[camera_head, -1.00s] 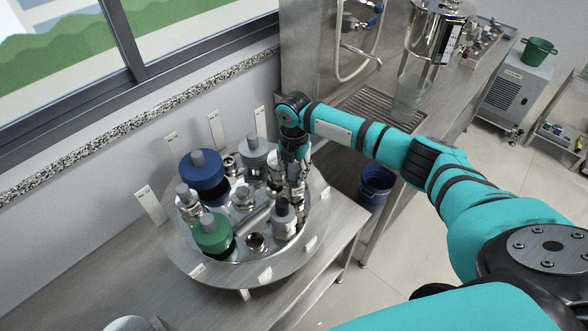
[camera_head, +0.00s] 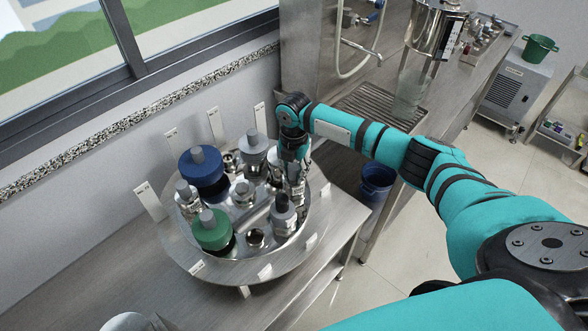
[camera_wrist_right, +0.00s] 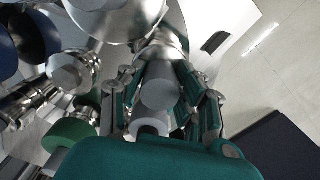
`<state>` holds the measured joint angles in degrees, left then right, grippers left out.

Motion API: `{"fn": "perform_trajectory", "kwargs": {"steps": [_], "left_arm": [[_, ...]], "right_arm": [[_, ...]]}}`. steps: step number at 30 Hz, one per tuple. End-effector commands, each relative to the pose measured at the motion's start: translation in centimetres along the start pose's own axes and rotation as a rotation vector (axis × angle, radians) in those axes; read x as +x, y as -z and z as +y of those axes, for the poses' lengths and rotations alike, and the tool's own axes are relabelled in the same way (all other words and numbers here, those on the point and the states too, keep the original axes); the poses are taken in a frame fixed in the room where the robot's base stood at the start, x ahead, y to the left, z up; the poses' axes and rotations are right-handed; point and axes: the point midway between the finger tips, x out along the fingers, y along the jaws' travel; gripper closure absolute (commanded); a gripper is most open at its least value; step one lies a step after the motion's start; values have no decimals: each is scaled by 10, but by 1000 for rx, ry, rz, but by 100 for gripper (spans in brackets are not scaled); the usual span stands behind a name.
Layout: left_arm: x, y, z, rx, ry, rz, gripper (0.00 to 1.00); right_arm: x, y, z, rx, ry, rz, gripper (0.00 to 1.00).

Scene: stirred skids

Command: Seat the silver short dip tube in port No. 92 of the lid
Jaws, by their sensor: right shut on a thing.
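The lid (camera_head: 180,248) is a round, shiny steel disc on the bench, crowded with fittings and plugs. My right gripper (camera_head: 296,172) reaches down over its right-hand part. In the right wrist view my right gripper (camera_wrist_right: 163,95) is shut on a grey-silver cylinder (camera_wrist_right: 160,84), which I take for the short dip tube. The tube's lower end is hidden, so I cannot tell whether it is in a port. White number tags stand around the lid, but No. 92 is not readable. My left gripper is not in view.
A blue plug (camera_head: 202,172), a green plug (camera_head: 211,235) and a dark-topped fitting (camera_head: 283,214) stand close together on the lid. An open port (camera_head: 255,238) lies at its front. A blue bucket (camera_head: 376,184) is on the floor to the right.

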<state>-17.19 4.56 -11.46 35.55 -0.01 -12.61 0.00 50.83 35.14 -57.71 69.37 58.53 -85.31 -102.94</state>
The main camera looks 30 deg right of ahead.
Motion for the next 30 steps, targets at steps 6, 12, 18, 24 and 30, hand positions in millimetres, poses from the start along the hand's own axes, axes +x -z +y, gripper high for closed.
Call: {"fn": "perform_trajectory", "kwargs": {"steps": [6, 12, 18, 24, 30], "left_arm": [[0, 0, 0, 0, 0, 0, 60], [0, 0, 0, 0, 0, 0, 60], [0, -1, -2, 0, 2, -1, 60], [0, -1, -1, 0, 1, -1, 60], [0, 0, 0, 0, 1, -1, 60]], "right_arm": [[0, 0, 0, 0, -1, 0, 41], [0, 0, 0, 0, 0, 0, 40], [-9, -1, 0, 1, -1, -1, 40], [-47, -1, 1, -1, -4, -3, 40], [-89, -1, 0, 0, -3, -3, 40]]}}
